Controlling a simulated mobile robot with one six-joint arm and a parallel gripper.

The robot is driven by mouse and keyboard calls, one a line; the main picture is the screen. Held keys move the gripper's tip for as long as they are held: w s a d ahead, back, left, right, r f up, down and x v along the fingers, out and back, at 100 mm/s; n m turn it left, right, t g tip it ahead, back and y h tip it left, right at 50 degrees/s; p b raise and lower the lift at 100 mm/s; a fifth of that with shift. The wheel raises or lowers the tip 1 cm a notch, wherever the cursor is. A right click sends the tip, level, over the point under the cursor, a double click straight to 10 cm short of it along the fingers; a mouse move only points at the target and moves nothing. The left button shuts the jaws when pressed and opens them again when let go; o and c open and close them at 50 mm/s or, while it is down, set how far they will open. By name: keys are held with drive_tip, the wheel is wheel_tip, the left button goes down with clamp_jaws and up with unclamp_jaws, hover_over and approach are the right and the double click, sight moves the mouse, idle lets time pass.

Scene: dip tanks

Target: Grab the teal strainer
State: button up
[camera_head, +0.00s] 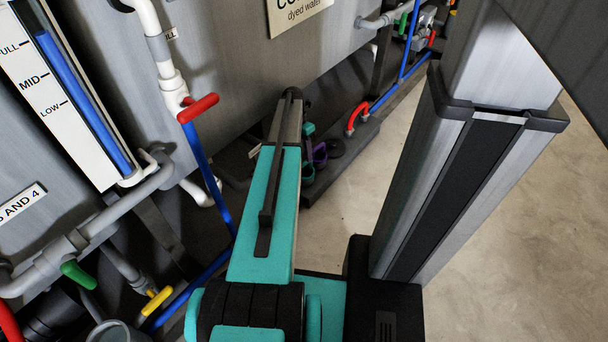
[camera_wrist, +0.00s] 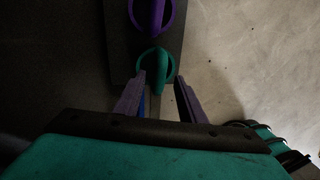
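The teal strainer (camera_wrist: 157,54) shows in the wrist view as a round teal ring, just beyond the fingertips of my gripper (camera_wrist: 160,77). The two fingers are apart, one on each side below the ring, with a gap between them. I cannot tell whether either finger touches it. In the head view a teal strainer (camera_head: 308,174) shows small beside my arm, low near the tanks.
A purple strainer (camera_wrist: 151,14) lies just beyond the teal one, on a dark shelf (camera_wrist: 120,45). Grey tanks (camera_head: 240,60) with pipes, a red valve handle (camera_head: 198,108) and a blue pipe (camera_head: 199,160) stand left. Bare floor (camera_head: 500,220) lies right.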

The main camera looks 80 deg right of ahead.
sight(305, 161)
drive_tip(key=shift+f, duration=0.2)
drive_tip(key=shift+s+a+f+b, duration=0.15)
drive_tip(key=shift+f+b, duration=0.4)
drive_tip(key=shift+f, duration=0.3)
drive_tip(key=shift+s+a+f+b, duration=0.1)
drive_tip(key=shift+s+f+b, duration=0.1)
drive_tip(key=shift+f+b, duration=0.5)
drive_tip(key=shift+s+a+f+b, duration=0.15)
drive_tip(key=shift+f+b, duration=0.3)
drive_tip(key=shift+f, duration=0.5)
clamp_jaws()
